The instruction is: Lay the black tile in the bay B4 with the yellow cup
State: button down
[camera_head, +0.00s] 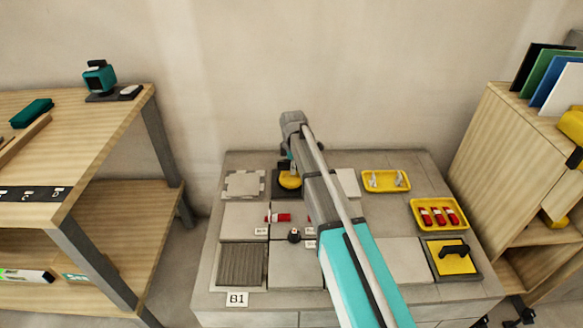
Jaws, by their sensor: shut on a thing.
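The yellow cup (289,181) is at the far part of the grey tiled platform, below my gripper (288,166). My gripper is shut on the cup from above, though its fingers are small and partly hidden by my arm. The black tile (278,191) lies under the cup, between light tiles in the back row. Whether it is seated or slightly raised I cannot tell. No B4 label is readable; the small labels near the middle are too small to read.
My arm crosses the platform and hides part of it. A B1 label (237,299) is at the front, below a ribbed grey square (242,265). Red-and-white pieces (278,217) and a dark knob (294,236) stand mid-platform. Yellow trays (386,181) and a black-handled yellow pad (453,256) are at right.

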jog(key=shift+c, duration=2.1)
grip_release()
jog(key=shift+r, duration=0.1)
